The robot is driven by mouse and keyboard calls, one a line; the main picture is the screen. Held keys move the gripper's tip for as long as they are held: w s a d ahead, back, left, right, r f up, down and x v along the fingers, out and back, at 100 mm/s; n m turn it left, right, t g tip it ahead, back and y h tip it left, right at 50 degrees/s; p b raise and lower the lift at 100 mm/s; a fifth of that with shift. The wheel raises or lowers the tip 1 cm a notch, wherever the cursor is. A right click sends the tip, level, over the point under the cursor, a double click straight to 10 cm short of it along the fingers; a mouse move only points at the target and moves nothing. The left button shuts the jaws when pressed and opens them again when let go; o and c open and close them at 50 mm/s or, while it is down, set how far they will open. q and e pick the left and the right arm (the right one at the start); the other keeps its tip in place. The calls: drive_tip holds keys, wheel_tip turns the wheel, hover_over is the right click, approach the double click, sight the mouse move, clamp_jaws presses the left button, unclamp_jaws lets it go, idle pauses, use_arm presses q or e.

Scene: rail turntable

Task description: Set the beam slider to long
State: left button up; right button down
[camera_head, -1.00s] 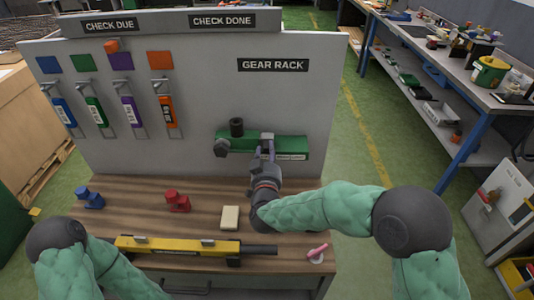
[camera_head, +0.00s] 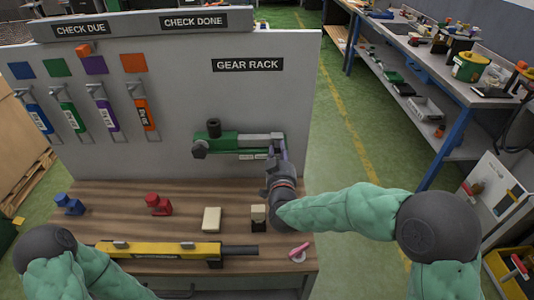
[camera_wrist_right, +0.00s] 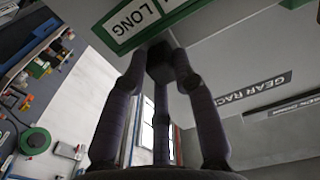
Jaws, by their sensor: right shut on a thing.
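The beam slider is a green unit (camera_head: 226,146) on the upright grey panel, below the GEAR RACK sign. A grey bar (camera_head: 262,137) shows along its top, toward the right end. My right gripper (camera_head: 279,154) is at the unit's right end, shut on the slider's dark knob (camera_wrist_right: 160,60). In the right wrist view the fingers close around this knob, just below the green-framed LONG label (camera_wrist_right: 140,18). The gripper hides part of the unit's right end in the head view. My left gripper is out of view.
On the wooden bench (camera_head: 110,215) lie a yellow-and-black tool (camera_head: 165,250), cream blocks (camera_head: 211,219), a blue piece (camera_head: 69,204), a red piece (camera_head: 158,204) and a pink item (camera_head: 299,251). Coloured tags (camera_head: 146,113) hang on the panel's left.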

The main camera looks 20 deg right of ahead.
drive_tip(key=shift+s+f, duration=0.1)
drive_tip(key=shift+f, duration=0.2)
drive_tip(key=c, duration=1.1)
unclamp_jaws()
drive_tip(key=shift+d, duration=0.1)
drive_tip(key=shift+r, duration=0.1)
drive_tip(key=v, duration=1.2)
drive_tip(key=shift+r, duration=0.1)
